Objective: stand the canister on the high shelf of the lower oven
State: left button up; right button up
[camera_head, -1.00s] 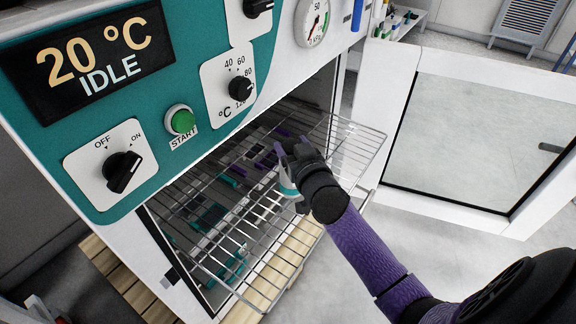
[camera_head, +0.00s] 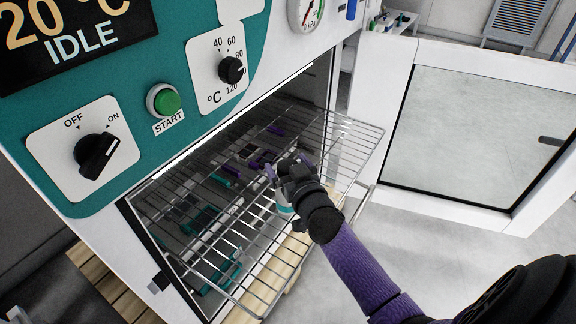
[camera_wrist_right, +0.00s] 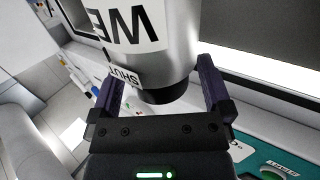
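My right gripper (camera_head: 287,166) reaches over the front part of the wire shelf (camera_head: 345,128) in the open oven. In the right wrist view, its purple fingers (camera_wrist_right: 165,85) sit on both sides of the silver canister (camera_wrist_right: 175,40) and appear shut on it. The canister has a white label with black letters and a dark end. My left gripper is not in view.
Purple and teal items (camera_head: 228,171) show below or through the wires. The teal control panel (camera_head: 190,45) overhangs the opening on the left. The open oven door (camera_head: 480,140) stands at the right. A wooden pallet (camera_head: 105,285) is under the oven. Much of the wire shelf is bare.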

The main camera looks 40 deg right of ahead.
jog(key=shift+s+r, duration=0.15)
jog(key=shift+r, duration=0.05)
jog(key=p+v, duration=0.3)
jog(key=v, duration=0.8)
jog(key=shift+s, duration=0.35)
